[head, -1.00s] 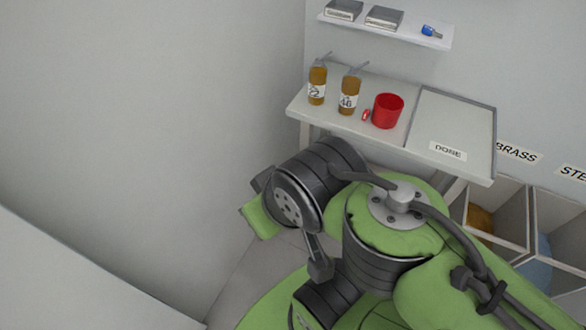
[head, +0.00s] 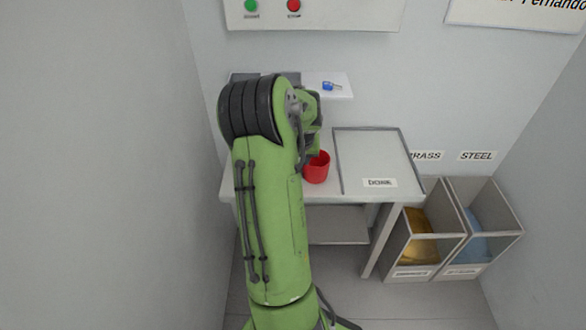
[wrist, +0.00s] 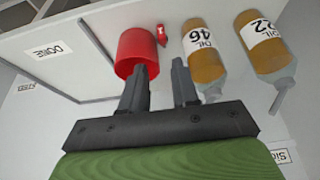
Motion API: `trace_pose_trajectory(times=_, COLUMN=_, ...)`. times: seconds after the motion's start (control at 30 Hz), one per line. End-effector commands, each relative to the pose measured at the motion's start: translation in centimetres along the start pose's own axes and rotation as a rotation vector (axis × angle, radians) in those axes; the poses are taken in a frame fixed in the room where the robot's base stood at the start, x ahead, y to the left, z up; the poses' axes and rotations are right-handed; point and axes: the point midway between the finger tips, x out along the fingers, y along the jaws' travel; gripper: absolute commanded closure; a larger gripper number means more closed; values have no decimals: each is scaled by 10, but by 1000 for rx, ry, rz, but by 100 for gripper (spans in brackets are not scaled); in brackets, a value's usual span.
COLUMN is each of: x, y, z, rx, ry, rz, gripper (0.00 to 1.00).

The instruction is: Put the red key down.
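The red key (wrist: 162,34) is small in the wrist view and lies on the table top (wrist: 100,12), between the red cup (wrist: 136,50) and the oil bottle marked 46 (wrist: 203,52). My gripper (wrist: 159,66) is open, with a clear gap between its fingers and nothing held. Its fingertips point toward the table, with the left finger overlapping the cup in the picture; I cannot tell whether they touch. In the head view my arm hides the key and the gripper's fingers, while the red cup (head: 317,168) shows beside the arm.
A second oil bottle marked 22 (wrist: 262,45) stands near the first. A tray labelled DONE (head: 375,160) lies empty on the table's right side. A blue key (head: 331,86) is on the shelf above. Brass (head: 422,240) and steel (head: 480,235) bins stand at right.

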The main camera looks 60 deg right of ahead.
Motion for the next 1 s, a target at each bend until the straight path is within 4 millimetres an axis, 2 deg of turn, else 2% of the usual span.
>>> trace_pose_trajectory(times=0.03, x=16, y=0, z=3, rx=-1, ry=-7, rz=0, gripper=70)
trace_pose_trajectory(times=0.23, x=67, y=-2, z=4, rx=-3, ry=-8, rz=-1, gripper=70)
trace_pose_trajectory(times=0.33, x=85, y=-2, z=4, rx=-3, ry=-6, rz=-2, gripper=70)
trace_pose_trajectory(times=0.47, x=98, y=-2, z=3, rx=-3, ry=-4, rz=-3, gripper=70)
trace_pose_trajectory(times=0.67, x=136, y=-3, z=5, rx=-4, ry=-5, rz=-3, gripper=70)
trace_pose_trajectory(times=0.77, x=145, y=-3, z=5, rx=-4, ry=-4, rz=-4, gripper=70)
trace_pose_trajectory(times=0.97, x=145, y=-3, z=4, rx=-3, ry=-3, rz=-4, gripper=70)
trace_pose_trajectory(times=1.0, x=145, y=-3, z=4, rx=-3, ry=-3, rz=-4, gripper=75)
